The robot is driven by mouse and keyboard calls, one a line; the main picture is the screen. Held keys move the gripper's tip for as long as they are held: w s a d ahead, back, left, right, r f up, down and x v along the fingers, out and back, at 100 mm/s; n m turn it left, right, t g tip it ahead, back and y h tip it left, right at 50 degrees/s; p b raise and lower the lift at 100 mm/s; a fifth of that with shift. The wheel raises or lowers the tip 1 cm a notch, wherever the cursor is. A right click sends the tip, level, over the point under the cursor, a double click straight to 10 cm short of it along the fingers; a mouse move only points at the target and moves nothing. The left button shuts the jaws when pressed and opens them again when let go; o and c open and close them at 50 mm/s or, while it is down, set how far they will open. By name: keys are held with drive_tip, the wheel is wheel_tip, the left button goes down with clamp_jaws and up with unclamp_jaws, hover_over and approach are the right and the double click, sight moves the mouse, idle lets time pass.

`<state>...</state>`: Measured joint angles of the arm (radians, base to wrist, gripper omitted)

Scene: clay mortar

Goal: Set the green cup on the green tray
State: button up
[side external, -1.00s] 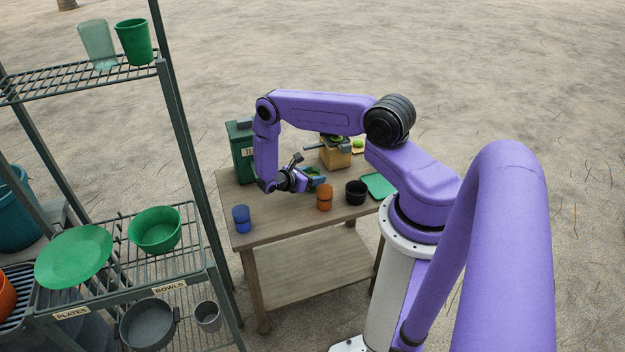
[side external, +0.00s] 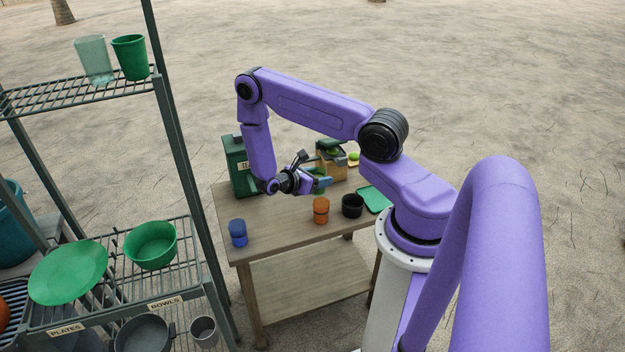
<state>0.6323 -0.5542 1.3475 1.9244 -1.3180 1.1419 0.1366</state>
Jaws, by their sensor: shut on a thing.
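My gripper (side external: 312,183) is over the back half of the wooden table, tilted toward the right. It is shut on the green cup (side external: 319,173), which is partly hidden by the fingers and appears to be just above the table top. The green tray (side external: 376,201) lies flat at the table's right edge, to the right of the gripper, and is partly hidden by my arm. The visible part of the tray is bare.
A blue cup (side external: 237,233), an orange cup (side external: 321,211) and a black cup (side external: 352,206) stand on the table (side external: 270,229). A green bin (side external: 239,166) and a wooden box (side external: 329,166) stand behind. A shelf rack (side external: 178,150) with green dishes is at the left.

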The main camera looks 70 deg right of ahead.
drive_tip(key=s+a+r, duration=0.3)
drive_tip(key=s+a, duration=0.1)
drive_tip(key=s, duration=0.1)
drive_tip(key=s+d+f+n+t+h, duration=0.1)
drive_tip(key=s+d+f+n+t, duration=0.1)
drive_tip(key=s+d, duration=0.6)
drive_tip(key=s+d+f+n+t, duration=0.2)
drive_tip(key=s+d+t, duration=0.15)
drive_tip(key=d, duration=0.75)
drive_tip(key=shift+g, duration=0.25)
drive_tip(key=shift+s+d+f, duration=0.1)
drive_tip(key=shift+s+f, duration=0.05)
drive_tip(key=shift+f, duration=1.8)
drive_tip(key=shift+s+d+f, duration=0.1)
drive_tip(key=shift+s+f, duration=0.05)
drive_tip(key=shift+f, duration=1.8)
drive_tip(key=shift+f, duration=0.1)
drive_tip(key=o, duration=1.1)
